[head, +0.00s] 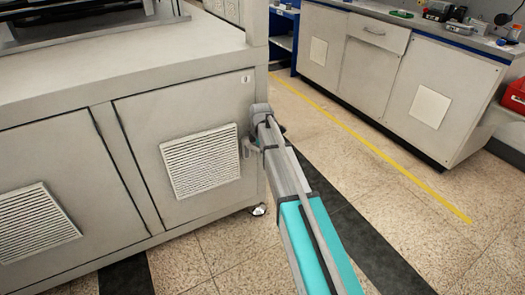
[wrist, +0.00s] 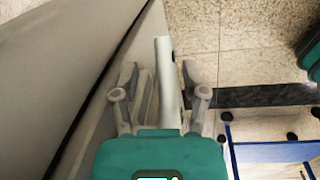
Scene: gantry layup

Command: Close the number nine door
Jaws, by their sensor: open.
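The grey cabinet on the left has two front doors with white louvred vents. The right door (head: 180,110) looks flush with the cabinet front. My gripper (head: 247,148) is at this door's right edge, beside the vent, partly hidden by my arm. In the wrist view my gripper (wrist: 160,75) is open, with its fingers on either side of a pale grey bar (wrist: 168,85), perhaps a handle. I cannot tell whether they touch it. A grey panel (wrist: 60,60) fills the left side there.
Another door (head: 40,190) with a vent is at the left. A grey bench (head: 345,60) with cupboards stands across the aisle, with a red bin (head: 514,95) at the right. The speckled floor (head: 400,230) between them is clear, with a yellow line (head: 370,145).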

